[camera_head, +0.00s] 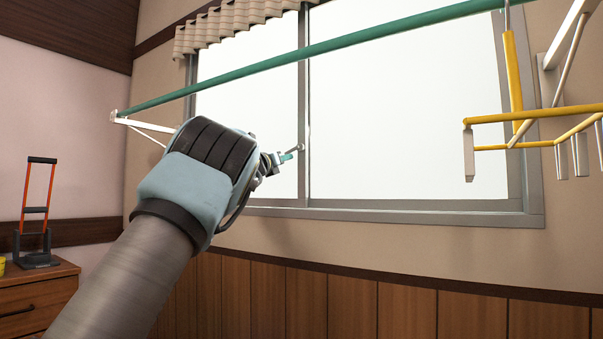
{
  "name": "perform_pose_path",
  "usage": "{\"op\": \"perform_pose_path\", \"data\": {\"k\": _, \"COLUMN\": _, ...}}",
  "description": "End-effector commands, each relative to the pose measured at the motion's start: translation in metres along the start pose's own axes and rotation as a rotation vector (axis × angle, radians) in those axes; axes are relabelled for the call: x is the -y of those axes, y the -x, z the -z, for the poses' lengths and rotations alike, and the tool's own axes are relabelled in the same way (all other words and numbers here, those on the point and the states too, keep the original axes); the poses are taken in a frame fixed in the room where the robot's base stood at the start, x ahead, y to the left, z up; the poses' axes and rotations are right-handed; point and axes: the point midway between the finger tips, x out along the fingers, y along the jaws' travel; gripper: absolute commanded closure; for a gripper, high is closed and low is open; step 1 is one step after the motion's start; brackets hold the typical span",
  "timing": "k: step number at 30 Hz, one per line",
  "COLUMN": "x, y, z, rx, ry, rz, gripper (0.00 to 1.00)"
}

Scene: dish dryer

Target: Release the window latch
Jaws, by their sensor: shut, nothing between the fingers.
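The window (405,130) is a two-pane sliding window in a grey metal frame. Its upright middle rail (303,110) stands just right of my gripper. A small light-coloured latch (300,148) sits on that rail, a little below mid-height. My gripper (288,157) is shut and empty, with its small teal-tipped fingers pointing right toward the latch. The tips are at or very near the latch; I cannot tell whether they touch it. My arm and wrist cover the lower left of the window.
A green pole (370,44) crosses in front of the window above my wrist, on a white bracket (140,126) at left. A yellow hanging rack (540,113) with clips hangs at right.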

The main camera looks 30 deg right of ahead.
Motion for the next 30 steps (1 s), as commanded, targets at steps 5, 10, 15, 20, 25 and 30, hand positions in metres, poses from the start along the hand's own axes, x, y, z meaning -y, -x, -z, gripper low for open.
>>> {"op": "perform_pose_path", "data": {"k": 5, "x": -0.003, "y": -0.001, "z": -0.004, "rx": 0.001, "ry": -0.106, "rz": 0.028, "gripper": 1.00}}
{"op": "perform_pose_path", "data": {"k": 10, "x": -0.002, "y": -0.001, "z": -0.005, "rx": 0.000, "ry": -0.100, "rz": 0.026, "gripper": 1.00}}
{"op": "perform_pose_path", "data": {"k": 15, "x": -0.005, "y": -0.001, "z": 0.004, "rx": 0.000, "ry": -0.099, "rz": 0.026, "gripper": 1.00}}
{"op": "perform_pose_path", "data": {"k": 20, "x": -0.012, "y": 0.001, "z": 0.024, "rx": -0.001, "ry": -0.100, "rz": 0.026, "gripper": 1.00}}
{"op": "perform_pose_path", "data": {"k": 25, "x": -0.017, "y": 0.006, "z": 0.038, "rx": 0.003, "ry": -0.101, "rz": 0.026, "gripper": 1.00}}
{"op": "perform_pose_path", "data": {"k": 30, "x": -0.018, "y": 0.036, "z": 0.035, "rx": 0.003, "ry": -0.099, "rz": 0.026, "gripper": 1.00}}
